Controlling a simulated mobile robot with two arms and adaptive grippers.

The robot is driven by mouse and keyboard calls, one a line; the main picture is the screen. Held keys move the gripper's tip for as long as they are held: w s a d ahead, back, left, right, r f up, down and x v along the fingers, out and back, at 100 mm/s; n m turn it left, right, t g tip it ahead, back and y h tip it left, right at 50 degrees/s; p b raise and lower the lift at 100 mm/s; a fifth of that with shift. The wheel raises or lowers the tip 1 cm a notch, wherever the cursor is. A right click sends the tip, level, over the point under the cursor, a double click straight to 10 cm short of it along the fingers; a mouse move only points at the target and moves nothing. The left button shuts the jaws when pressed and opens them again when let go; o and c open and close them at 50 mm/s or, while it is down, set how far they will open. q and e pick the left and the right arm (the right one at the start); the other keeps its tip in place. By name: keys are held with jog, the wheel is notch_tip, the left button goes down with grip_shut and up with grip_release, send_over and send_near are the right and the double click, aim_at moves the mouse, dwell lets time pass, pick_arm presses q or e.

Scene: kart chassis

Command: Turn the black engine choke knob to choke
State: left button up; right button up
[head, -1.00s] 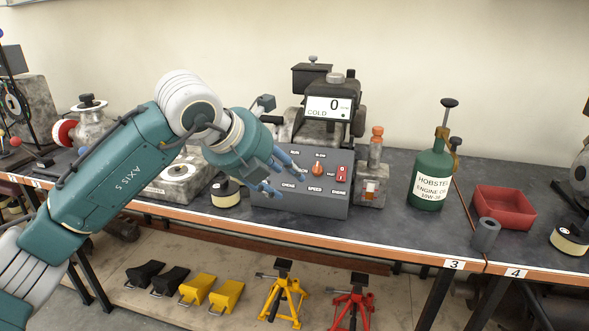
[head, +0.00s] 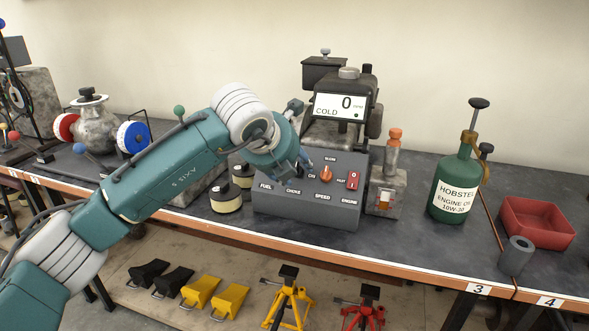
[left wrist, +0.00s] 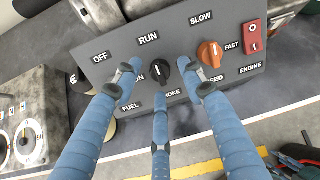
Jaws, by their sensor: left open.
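The black choke knob (left wrist: 159,71) is on the grey control panel (left wrist: 185,35), above the partly covered CHOKE label in the left wrist view. Its white pointer mark points up, roughly toward the RUN label. My left gripper (left wrist: 163,86) is open, with blue fingertips on both sides of the knob and one below it. I cannot tell whether any finger touches it. In the head view my left gripper (head: 302,168) is at the panel's upper left and hides the knob. My right gripper is out of view.
An orange speed knob (left wrist: 210,53) and a red engine switch (left wrist: 253,36) sit right of the choke knob. The engine display (head: 341,107) reads 0 and COLD. A green oil bottle (head: 454,185) and red tray (head: 537,222) stand to the right.

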pick_arm(q)
jog(key=shift+w+d+f, duration=0.2)
jog(key=shift+w+f, duration=0.25)
jog(key=shift+f, duration=0.05)
grip_shut()
